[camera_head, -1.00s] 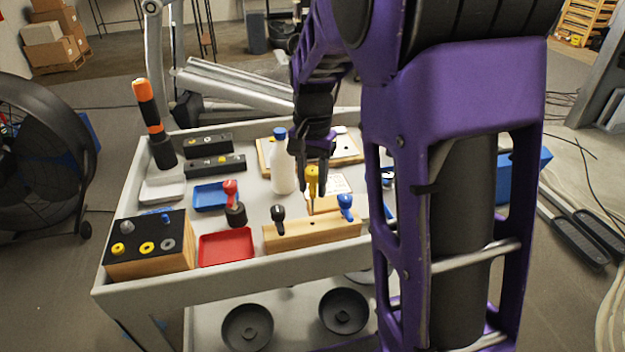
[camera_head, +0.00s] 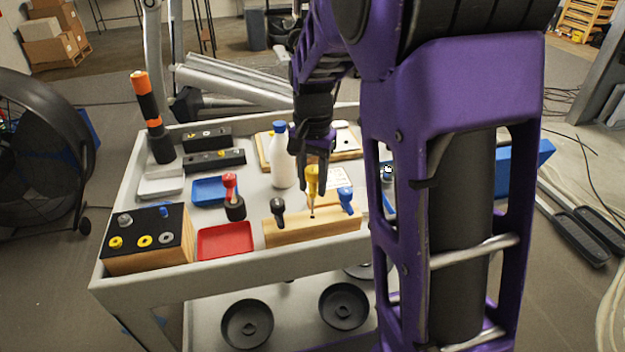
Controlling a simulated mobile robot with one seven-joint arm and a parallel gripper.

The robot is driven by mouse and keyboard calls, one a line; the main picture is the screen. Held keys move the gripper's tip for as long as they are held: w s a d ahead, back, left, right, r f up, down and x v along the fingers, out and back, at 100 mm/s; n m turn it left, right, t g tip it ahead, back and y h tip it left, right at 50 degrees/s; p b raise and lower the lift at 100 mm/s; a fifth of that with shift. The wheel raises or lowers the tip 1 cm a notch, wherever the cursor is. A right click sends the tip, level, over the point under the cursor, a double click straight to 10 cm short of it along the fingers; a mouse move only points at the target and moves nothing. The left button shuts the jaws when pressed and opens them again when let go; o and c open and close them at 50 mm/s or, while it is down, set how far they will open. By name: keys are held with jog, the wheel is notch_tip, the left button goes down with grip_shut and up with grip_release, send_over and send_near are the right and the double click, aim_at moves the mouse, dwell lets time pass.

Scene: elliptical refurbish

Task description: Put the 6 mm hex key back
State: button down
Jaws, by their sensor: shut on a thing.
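My gripper (camera_head: 315,166) is shut on the yellow handle of a hex key (camera_head: 312,184), which I hold upright. Its thin shank points down over the middle of the wooden holder block (camera_head: 290,234), by a dark hole in the block's top. I cannot tell whether the tip is in the hole or just above it. A black-handled key (camera_head: 278,210) stands at the block's left and a blue-handled key (camera_head: 346,196) at its right. Size markings are not readable.
A red tray (camera_head: 226,241), a blue tray (camera_head: 213,190) and a red-handled tool in a black base (camera_head: 234,205) are left of the block. A white bottle (camera_head: 282,165) stands close behind. A black-topped box (camera_head: 148,238) sits at the cart's front left corner.

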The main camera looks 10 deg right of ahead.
aim_at(313, 213)
jog(key=shift+f, duration=0.2)
jog(key=shift+f+b, duration=0.8)
jog(key=shift+f, duration=1)
jog(key=shift+f, duration=0.15)
jog(key=shift+f, duration=0.8)
jog(key=shift+f, duration=0.2)
jog(key=shift+f, duration=0.25)
jog(key=shift+c, duration=2.2)
grip_release()
